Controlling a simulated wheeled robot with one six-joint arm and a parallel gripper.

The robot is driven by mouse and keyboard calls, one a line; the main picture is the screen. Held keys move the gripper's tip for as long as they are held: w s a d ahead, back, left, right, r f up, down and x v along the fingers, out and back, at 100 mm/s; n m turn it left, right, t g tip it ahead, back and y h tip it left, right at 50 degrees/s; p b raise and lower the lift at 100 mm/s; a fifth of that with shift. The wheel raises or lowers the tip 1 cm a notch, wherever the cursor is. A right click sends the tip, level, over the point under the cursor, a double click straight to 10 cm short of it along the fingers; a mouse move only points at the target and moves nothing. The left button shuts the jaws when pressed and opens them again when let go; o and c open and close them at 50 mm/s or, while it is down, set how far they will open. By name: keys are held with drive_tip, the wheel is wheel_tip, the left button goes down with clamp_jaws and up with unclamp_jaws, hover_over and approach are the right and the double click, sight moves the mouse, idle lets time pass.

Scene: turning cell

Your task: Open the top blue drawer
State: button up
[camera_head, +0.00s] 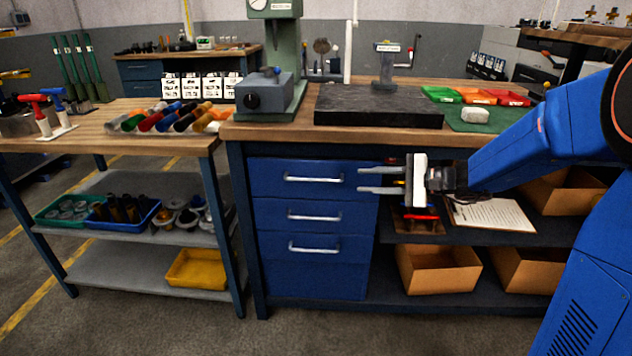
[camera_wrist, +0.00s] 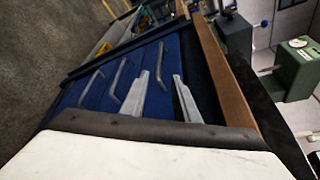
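The top blue drawer (camera_head: 270,176) is closed, flush with the cabinet front under the wooden bench top. Its silver bar handle (camera_head: 313,179) runs horizontally. My gripper (camera_head: 360,179) is open and empty, to the right of the handle in the head view, at about the handle's picture height. Its two fingers point left, one above the other, and overlap the drawer's right edge. In the wrist view, the gripper's fingers (camera_wrist: 162,74) are spread, with a light bar that appears to be the top handle (camera_wrist: 160,60) beyond and between them. I see no contact.
Two lower drawers have handles (camera_head: 315,216) (camera_head: 315,248). An open shelf with cardboard boxes (camera_head: 438,270) and a clipboard (camera_head: 490,214) lies right of the drawers. A black surface plate (camera_head: 378,106) rests on the bench. A side table (camera_head: 120,125) stands left. The floor in front is clear.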

sight(320, 180)
drive_tip(key=x, duration=1.6)
clamp_jaws()
